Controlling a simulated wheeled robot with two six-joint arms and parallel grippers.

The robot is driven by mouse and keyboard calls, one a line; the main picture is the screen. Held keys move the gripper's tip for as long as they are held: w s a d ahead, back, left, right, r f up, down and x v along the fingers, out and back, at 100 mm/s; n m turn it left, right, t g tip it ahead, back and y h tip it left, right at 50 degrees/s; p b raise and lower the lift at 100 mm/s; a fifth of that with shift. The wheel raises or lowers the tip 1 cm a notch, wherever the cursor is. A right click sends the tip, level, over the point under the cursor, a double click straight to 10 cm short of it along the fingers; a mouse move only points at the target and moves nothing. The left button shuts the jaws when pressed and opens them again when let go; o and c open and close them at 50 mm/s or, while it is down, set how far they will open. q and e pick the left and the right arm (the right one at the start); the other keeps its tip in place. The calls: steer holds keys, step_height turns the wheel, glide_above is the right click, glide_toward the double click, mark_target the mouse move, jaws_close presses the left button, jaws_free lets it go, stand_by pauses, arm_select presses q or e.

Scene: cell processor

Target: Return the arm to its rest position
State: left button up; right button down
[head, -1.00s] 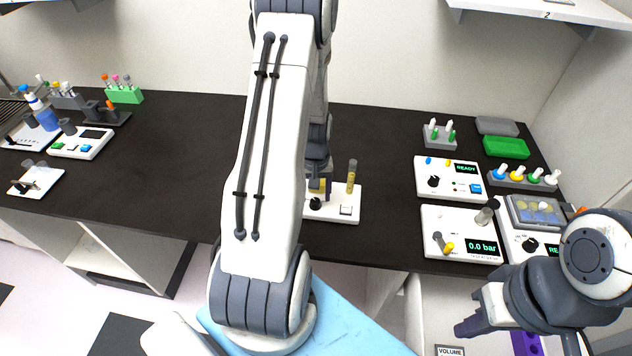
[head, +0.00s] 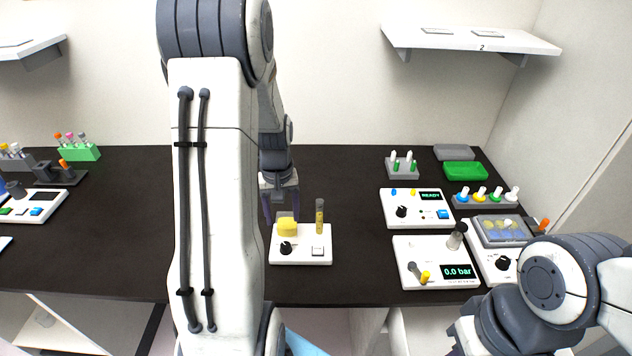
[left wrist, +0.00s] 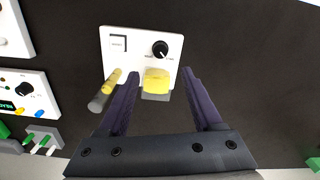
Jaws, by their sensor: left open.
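My left arm comes down the middle of the head view. Its gripper (head: 281,212) is open, with dark purple fingers just above and behind a small white device (head: 301,257). A yellow block with a grey part (head: 287,229) sits on this device, beside a black knob. In the left wrist view the open gripper (left wrist: 158,75) has the yellow block (left wrist: 157,78) near and between its fingertips, with visible gaps on both sides. My right arm is at the lower right of the head view; its fingers are out of frame.
A yellow-filled tube (head: 319,217) stands upright on the same device. A pressure device (head: 437,254) reading 0.0 bar, a READY device (head: 416,203), and a green tray (head: 466,171) are to the right. The dark bench (head: 340,165) is clear behind the device. A shelf (head: 475,41) hangs above.

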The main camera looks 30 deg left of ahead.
arm_select(q)
steer(key=s+d+r+m+b, duration=0.1)
steer(key=d+r+m, duration=0.15)
steer(key=d, duration=0.65)
steer(key=s+d+r+m+b, duration=0.15)
steer(key=d+m, duration=0.25)
steer(key=d, duration=0.5)
steer(key=s+d+r+m+h, duration=0.1)
steer(key=s+d+r+m, duration=0.2)
steer(key=s+d+m, duration=0.6)
steer(key=s+d, duration=0.4)
steer(key=s, duration=0.1)
steer(key=shift+s+d+m+b, duration=0.15)
steer(key=shift+s+m+b, duration=0.1)
steer(key=shift+m+b, duration=0.1)
steer(key=shift+w, duration=0.15)
